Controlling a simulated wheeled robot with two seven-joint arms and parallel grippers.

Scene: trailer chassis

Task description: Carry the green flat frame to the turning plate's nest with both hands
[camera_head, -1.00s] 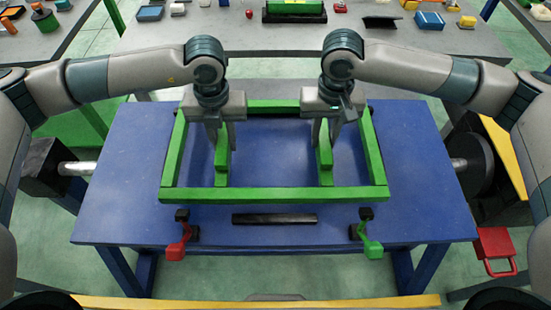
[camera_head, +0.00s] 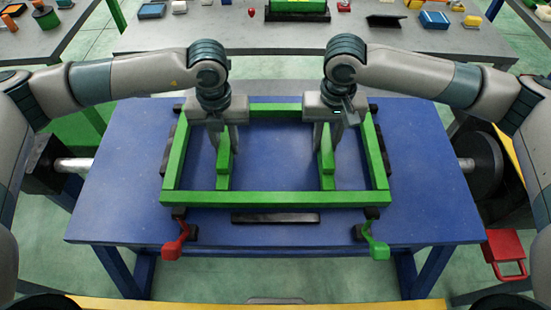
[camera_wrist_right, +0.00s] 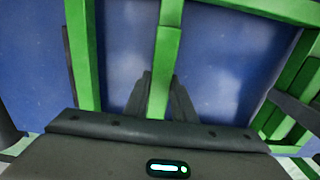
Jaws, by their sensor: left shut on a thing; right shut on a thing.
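The green flat frame (camera_head: 275,198) is a rectangle with two short inner bars, lying level over the blue plate (camera_head: 120,200). My left gripper (camera_head: 222,150) is shut on the left inner bar, and my right gripper (camera_head: 327,150) is shut on the right inner bar. In the right wrist view the fingers (camera_wrist_right: 160,95) straddle the green inner bar (camera_wrist_right: 168,45). Dark strips (camera_head: 168,148) show beside the frame's left and right sides, and a black bar (camera_head: 275,218) lies just in front of it. I cannot tell whether the frame touches the plate.
A red clamp (camera_head: 174,245) and a green clamp (camera_head: 376,247) stand at the plate's front edge. A dark round hub (camera_head: 482,165) is at the right. A grey table (camera_head: 420,38) with several small items stands behind.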

